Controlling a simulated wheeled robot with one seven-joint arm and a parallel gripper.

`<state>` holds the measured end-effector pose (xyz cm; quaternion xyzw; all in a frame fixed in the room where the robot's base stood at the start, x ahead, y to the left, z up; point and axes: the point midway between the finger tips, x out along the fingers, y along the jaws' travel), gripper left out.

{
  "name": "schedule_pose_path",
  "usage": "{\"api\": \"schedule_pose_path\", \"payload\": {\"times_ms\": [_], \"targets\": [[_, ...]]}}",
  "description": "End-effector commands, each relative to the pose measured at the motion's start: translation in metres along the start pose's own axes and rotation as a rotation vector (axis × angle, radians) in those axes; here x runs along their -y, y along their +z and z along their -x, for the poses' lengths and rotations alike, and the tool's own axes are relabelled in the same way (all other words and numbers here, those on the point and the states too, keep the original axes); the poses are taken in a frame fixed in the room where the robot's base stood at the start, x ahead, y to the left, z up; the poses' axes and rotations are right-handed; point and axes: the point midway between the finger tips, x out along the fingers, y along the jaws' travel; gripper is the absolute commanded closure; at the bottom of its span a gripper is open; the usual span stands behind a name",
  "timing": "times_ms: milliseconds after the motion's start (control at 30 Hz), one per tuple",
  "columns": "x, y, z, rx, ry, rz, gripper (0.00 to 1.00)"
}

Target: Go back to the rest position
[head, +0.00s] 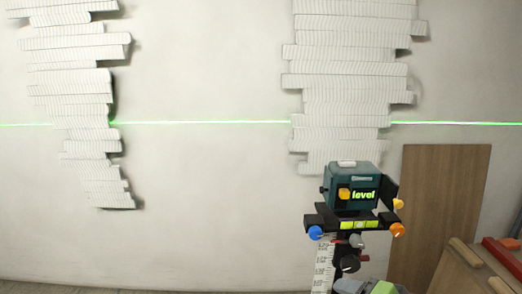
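My gripper and arm are not clearly in view in the head picture. Two white wall reliefs made of stacked, ribbed horizontal strips are on the pale wall. The right relief (345,75) ends just behind a teal laser level (350,187). The level sits on a black mount (340,219) with blue and orange knobs and a yellow-green bubble vial.
A white measuring scale (322,265) stands below the mount. A brown wooden board (440,205) leans against the wall on the right. A wooden piece of furniture (465,270) with a red item (503,256) fills the lower right corner. The lower left wall area is bare.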

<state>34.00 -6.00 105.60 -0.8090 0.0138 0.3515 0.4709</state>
Motion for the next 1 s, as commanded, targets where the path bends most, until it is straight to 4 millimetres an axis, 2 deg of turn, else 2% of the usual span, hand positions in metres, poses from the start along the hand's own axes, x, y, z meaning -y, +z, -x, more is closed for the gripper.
{"api": "schedule_pose_path", "payload": {"times_ms": [33, 100, 167, 333, 400, 500, 600, 1000], "targets": [[0.016, 0.021, 0.005, 0.057, 0.069, 0.128, 0.39], [0.022, 0.047, 0.014, 0.122, 0.168, 0.283, 0.39], [0.027, 0.065, 0.027, 0.163, 0.243, 0.408, 0.39], [0.036, 0.097, 0.081, 0.222, 0.402, 0.697, 0.39], [0.036, 0.105, 0.103, 0.229, 0.439, 0.774, 0.39], [0.035, 0.111, 0.127, 0.236, 0.467, 0.837, 0.39], [0.031, 0.113, 0.138, 0.240, 0.480, 0.859, 0.39], [0.029, 0.114, 0.138, 0.241, 0.483, 0.859, 0.39]]}}
